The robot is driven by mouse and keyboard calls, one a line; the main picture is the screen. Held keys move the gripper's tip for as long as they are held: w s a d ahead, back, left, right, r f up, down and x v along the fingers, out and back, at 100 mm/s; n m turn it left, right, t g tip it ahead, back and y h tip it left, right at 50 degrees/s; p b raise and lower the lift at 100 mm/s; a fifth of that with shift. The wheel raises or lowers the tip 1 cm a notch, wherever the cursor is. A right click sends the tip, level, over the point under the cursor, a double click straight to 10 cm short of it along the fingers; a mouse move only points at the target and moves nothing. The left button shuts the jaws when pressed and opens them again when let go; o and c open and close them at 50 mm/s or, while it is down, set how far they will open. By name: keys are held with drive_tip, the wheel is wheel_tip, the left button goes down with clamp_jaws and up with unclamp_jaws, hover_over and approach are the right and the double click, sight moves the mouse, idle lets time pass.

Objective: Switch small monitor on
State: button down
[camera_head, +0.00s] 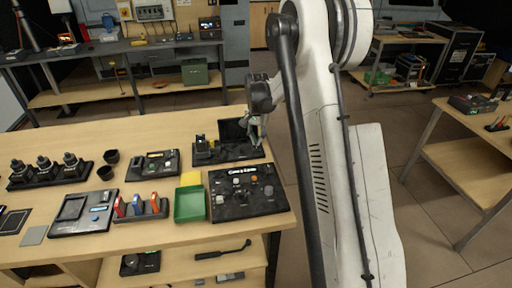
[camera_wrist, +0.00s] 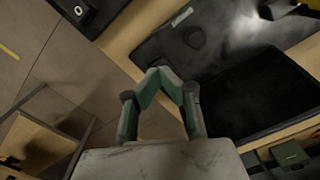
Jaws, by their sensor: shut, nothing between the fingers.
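The small monitor looks to be the black unit at the back right of the wooden table, with a flat base (camera_head: 228,155) and an upright dark screen (camera_head: 232,130). In the wrist view its dark screen (camera_wrist: 265,95) fills the right side, and a black panel with a round knob (camera_wrist: 193,37) lies above it. My gripper (camera_head: 258,138) is at the right end of this unit, beside the screen. In the wrist view my gripper (camera_wrist: 161,74) is shut and empty, its green-padded fingertips near the panel's edge. Whether they touch it I cannot tell.
A black control box with knobs (camera_head: 246,190) stands in front of the unit. A green tray (camera_head: 189,204) and a switch block (camera_head: 141,208) lie left of it. Floor (camera_head: 355,105) is open to the right, with another table (camera_head: 465,165) beyond.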

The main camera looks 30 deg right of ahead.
sight(257, 148)
drive_tip(key=shift+f+b, duration=0.9)
drive_tip(key=shift+f, duration=0.25)
idle(0.6)
drive_tip(key=shift+r+p, duration=1.2)
drive_tip(key=shift+r, duration=2.35)
